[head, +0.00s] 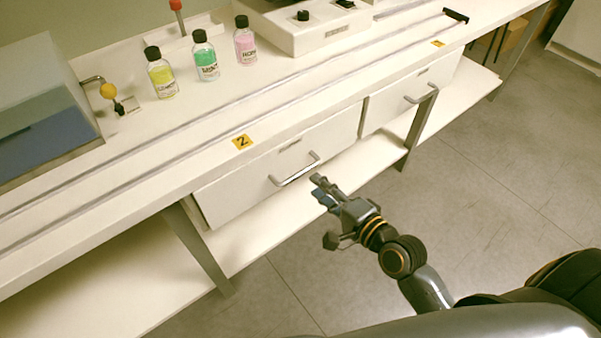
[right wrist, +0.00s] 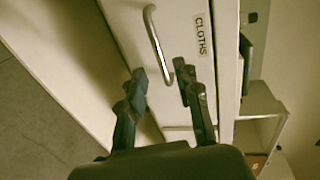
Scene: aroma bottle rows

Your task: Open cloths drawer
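The cloths drawer (head: 240,188) is a white front under the bench top, and it looks shut. Its metal bar handle (head: 295,169) also shows in the right wrist view (right wrist: 155,37), beside a label (right wrist: 202,36) reading CLOTHS. My right gripper (head: 319,187) is just right of and slightly below the handle in the head view, apart from it. In the right wrist view the gripper (right wrist: 163,83) has its two fingers spread with nothing between them, and the handle's end lies close to the fingertips. My left gripper is not in view.
A second drawer (head: 395,104) with a bar handle is to the right. Bench legs (head: 198,247) and a lower shelf (head: 268,245) lie below the drawers. Yellow, green and pink bottles (head: 206,62) stand on the bench. The floor in front (head: 480,180) is clear.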

